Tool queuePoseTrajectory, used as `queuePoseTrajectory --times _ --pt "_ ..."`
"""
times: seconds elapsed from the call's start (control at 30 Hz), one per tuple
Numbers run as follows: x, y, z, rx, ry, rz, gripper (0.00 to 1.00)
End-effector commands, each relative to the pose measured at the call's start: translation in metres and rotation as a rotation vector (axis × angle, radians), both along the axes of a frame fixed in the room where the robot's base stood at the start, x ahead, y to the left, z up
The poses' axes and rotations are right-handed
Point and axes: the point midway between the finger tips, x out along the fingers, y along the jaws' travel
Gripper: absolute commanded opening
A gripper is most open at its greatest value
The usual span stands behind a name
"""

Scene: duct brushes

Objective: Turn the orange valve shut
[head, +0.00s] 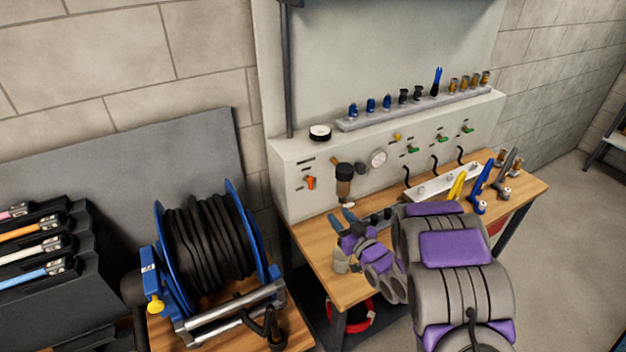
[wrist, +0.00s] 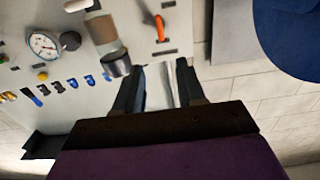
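The orange valve (head: 310,182) is a small lever handle on the left part of the pale panel front. In the wrist view the orange valve (wrist: 160,27) appears near the top, beyond my fingertips and apart from them. My gripper (head: 342,219) is in front of the panel, below and to the right of the valve, above the bench's left end. In the wrist view my gripper (wrist: 160,80) has its two dark fingers spread with a gap between them. Nothing is clearly held in the gap.
A black and brown cylindrical fitting (head: 344,180) sticks out of the panel right of the valve, close to my gripper. A round gauge (head: 378,158) and several green valves are further right. A blue hose reel (head: 207,245) stands left. Tools lie on the wooden bench (head: 335,287).

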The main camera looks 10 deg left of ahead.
Motion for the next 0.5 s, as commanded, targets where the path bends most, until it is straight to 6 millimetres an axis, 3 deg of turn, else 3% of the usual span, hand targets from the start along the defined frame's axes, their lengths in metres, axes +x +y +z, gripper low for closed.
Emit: queuePoseTrajectory --times 0.5 --pt "0.067 0.048 -0.002 -0.003 0.001 0.002 0.39"
